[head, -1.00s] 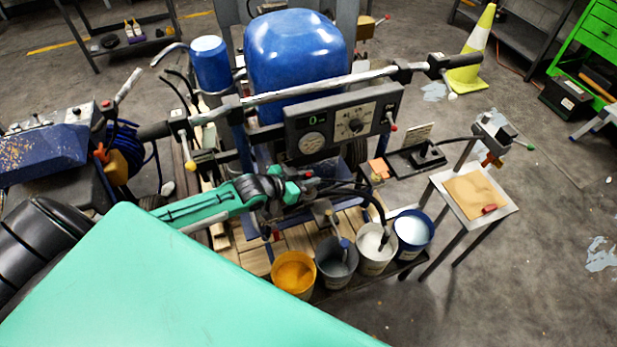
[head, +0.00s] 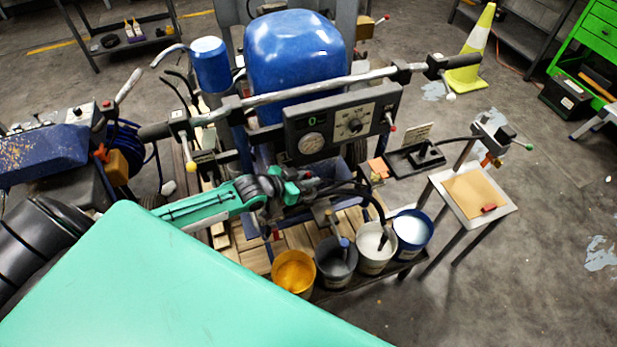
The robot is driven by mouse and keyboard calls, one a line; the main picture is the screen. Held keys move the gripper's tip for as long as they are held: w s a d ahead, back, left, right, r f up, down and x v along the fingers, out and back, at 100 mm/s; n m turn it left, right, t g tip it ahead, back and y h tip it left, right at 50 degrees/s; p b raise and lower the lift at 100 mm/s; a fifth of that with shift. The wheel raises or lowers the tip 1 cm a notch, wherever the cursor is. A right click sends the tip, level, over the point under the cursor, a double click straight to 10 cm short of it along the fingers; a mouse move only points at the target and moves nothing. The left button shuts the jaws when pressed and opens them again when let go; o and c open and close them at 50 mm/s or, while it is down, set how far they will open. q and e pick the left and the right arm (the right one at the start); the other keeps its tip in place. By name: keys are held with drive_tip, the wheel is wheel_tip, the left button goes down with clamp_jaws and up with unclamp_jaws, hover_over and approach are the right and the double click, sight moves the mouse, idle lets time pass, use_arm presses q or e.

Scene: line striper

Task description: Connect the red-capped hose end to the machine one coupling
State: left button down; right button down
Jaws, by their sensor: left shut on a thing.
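The line striper (head: 297,60) with its blue tank and handlebar stands in the middle of the head view. My left gripper (head: 310,183) is in front of it, below the control panel (head: 345,125). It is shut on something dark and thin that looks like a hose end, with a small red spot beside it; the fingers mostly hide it. Dark hoses (head: 362,192) run from there to the right and down toward the white paint bucket. I cannot make out the machine one coupling. My right gripper is not in view.
Buckets of orange (head: 294,271), grey (head: 336,262), white (head: 377,252) and blue-rimmed paint (head: 412,232) stand below my left gripper. A small stand (head: 447,197) with a tan sheet and red piece is on the right. A second blue machine (head: 40,155) is at left.

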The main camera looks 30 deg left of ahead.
use_arm(q)
drive_tip(key=shift+s+a+f, duration=0.1)
drive_tip(key=shift+s+f, duration=0.05)
drive_tip(key=shift+f, duration=0.05)
drive_tip(key=shift+r+p, duration=0.15)
drive_tip(key=shift+p, duration=0.3)
drive_tip(key=shift+r, duration=0.3)
idle(0.6)
drive_tip(key=shift+p, duration=0.65)
idle(1.6)
drive_tip(key=shift+f, duration=0.3)
idle(0.3)
drive_tip(key=shift+f, duration=0.2)
idle(1.2)
drive_tip(key=shift+r+p, duration=0.3)
drive_tip(key=shift+p, duration=0.3)
idle(0.4)
